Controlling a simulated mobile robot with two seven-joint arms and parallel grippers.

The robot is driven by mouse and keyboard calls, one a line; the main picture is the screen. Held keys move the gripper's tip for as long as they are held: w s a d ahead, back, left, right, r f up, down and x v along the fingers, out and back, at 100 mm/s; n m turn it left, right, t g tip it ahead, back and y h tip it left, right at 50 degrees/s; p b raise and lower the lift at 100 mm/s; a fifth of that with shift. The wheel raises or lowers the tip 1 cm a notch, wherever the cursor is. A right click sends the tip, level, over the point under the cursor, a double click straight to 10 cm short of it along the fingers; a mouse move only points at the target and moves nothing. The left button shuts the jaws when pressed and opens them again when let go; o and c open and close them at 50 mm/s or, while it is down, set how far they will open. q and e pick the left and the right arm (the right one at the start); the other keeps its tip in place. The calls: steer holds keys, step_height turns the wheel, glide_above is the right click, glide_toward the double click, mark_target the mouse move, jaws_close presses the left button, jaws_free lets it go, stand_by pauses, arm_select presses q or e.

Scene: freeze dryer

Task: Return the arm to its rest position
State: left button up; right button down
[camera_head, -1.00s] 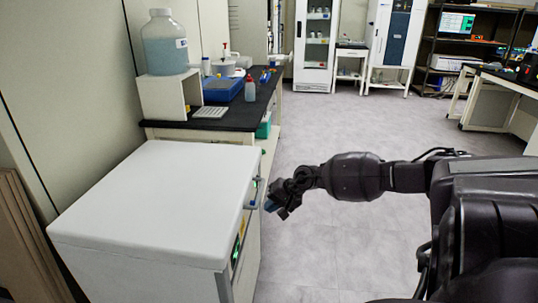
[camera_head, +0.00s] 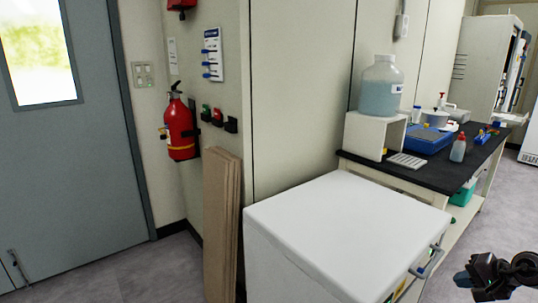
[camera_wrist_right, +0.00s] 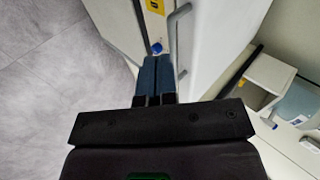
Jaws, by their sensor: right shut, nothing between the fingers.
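My right gripper (camera_head: 466,281) is at the lower right of the head view, just right of the white lidded unit (camera_head: 345,225) and apart from its top. Its blue fingers (camera_wrist_right: 155,78) are together and empty in the right wrist view. They point toward the unit's front, near a grey bar handle (camera_wrist_right: 179,35) and a blue knob (camera_wrist_right: 157,48). The handle also shows in the head view (camera_head: 433,262) at the unit's right side. Most of my right arm is outside the head view. My left arm is not in view.
A black-topped bench (camera_head: 430,175) with a large bottle (camera_head: 382,86), a blue tray (camera_head: 430,140) and small bottles stands behind the unit. Brown boards (camera_head: 222,225) lean on the wall beside a fire extinguisher (camera_head: 180,125) and a grey door (camera_head: 75,170). Floor is clear at the right.

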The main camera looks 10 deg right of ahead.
steer(key=w+a+r+m+t+y, duration=0.1)
steer(key=a+r+m+t, duration=0.15)
steer(key=m, duration=0.55)
steer(key=w+a+r+m+t, duration=0.1)
steer(key=w+a+m+t, duration=0.15)
steer(key=m, duration=0.65)
arm_select(q)
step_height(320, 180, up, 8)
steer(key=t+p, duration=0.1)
steer(key=p, duration=0.7)
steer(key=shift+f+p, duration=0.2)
steer(key=shift+p, duration=0.15)
arm_select(e)
steer(key=s+a+f+n+h, duration=0.1)
steer(key=s+a+f+n, duration=0.2)
steer(key=s+a+n, duration=0.5)
steer(key=s+a+f+n+g+h, duration=0.1)
steer(key=s+a+f+n, duration=0.2)
steer(key=s+a+n, duration=0.5)
steer(key=s+a+f+n+g+h, duration=0.1)
steer(key=s+a+f+n+h, duration=0.1)
steer(key=s+a+n, duration=0.7)
steer(key=s+f+n, duration=0.1)
steer(key=s+n, duration=0.4)
steer(key=s, duration=0.2)
steer(key=shift+f, duration=0.3)
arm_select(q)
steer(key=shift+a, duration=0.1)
arm_select(e)
steer(key=shift+a, duration=0.1)
